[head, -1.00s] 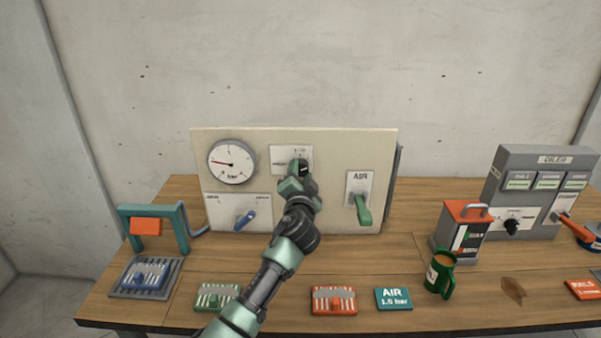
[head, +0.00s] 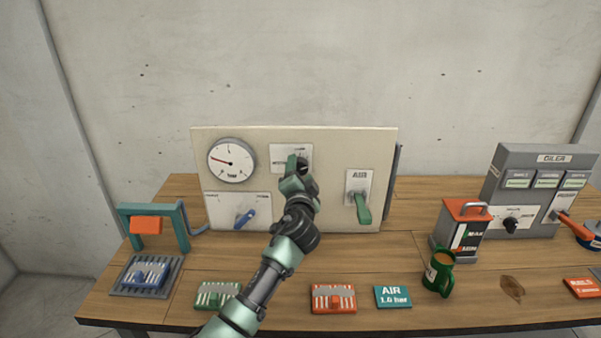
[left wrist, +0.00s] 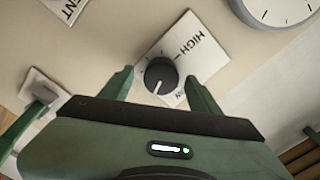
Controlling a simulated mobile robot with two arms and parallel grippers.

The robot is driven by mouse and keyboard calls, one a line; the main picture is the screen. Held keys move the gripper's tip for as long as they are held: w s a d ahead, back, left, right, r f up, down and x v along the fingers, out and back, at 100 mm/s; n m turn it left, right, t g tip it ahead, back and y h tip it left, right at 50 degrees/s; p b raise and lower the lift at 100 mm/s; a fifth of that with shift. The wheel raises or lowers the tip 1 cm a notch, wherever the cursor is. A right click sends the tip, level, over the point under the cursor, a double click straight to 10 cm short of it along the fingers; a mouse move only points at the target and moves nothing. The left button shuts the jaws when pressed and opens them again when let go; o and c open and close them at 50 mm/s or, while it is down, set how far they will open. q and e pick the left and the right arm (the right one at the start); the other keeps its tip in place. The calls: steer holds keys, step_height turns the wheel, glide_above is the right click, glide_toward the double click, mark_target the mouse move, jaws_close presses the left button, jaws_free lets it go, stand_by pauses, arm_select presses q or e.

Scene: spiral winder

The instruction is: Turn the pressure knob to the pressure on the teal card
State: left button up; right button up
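The pressure knob (left wrist: 160,75) is a black round dial with a white pointer line, on a white label with HIGH legible. In the left wrist view it sits between the two spread green fingers of my left gripper (left wrist: 160,88), with space on both sides. In the head view my left gripper (head: 298,164) is in front of the knob's label (head: 278,157) and mostly hides the knob. The teal card (head: 393,297) lies on the table and seems to read AIR 1.0 bar. The round bar gauge (head: 231,161) has its needle pointing left, slightly up. My right gripper is not in view.
The cream panel also carries a blue lever (head: 245,218) and a green AIR handle (head: 363,208). Striped blocks lie along the front.

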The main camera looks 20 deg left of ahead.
arm_select(q)
steer(key=shift+s, duration=0.15)
steer(key=b+v, duration=0.1)
steer(key=v, duration=0.6)
steer(key=shift+s, duration=0.3)
steer(key=shift+d, duration=0.1)
